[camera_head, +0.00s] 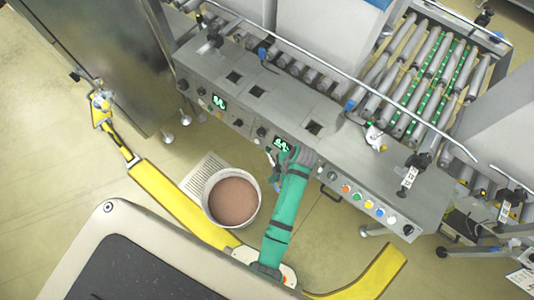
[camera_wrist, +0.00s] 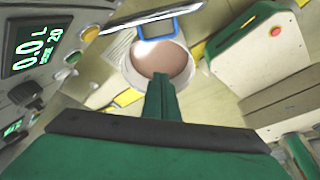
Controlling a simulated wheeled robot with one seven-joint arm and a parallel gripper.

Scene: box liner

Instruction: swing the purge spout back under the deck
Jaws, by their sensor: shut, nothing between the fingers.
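My gripper (camera_wrist: 160,80) is shut and empty; its green fingers are together and point toward the bucket in the wrist view. In the head view my gripper (camera_head: 274,166) is at the front edge of the deck, beside the control panel. A silver bar with a blue-edged end piece (camera_wrist: 157,28), which looks like the purge spout, crosses the top of the wrist view, in front of the bucket's far rim. It appears apart from my fingertips. In the head view I cannot clearly make out the spout beside my gripper. The white bucket (camera_head: 207,202) holds brown material and stands on the floor before the deck.
The grey deck (camera_head: 205,65) carries displays, knobs and coloured buttons along its front. A lit display (camera_wrist: 38,45) and a knob (camera_wrist: 88,34) are close at the left of the wrist view. A roller conveyor (camera_head: 430,75) lies at the back right.

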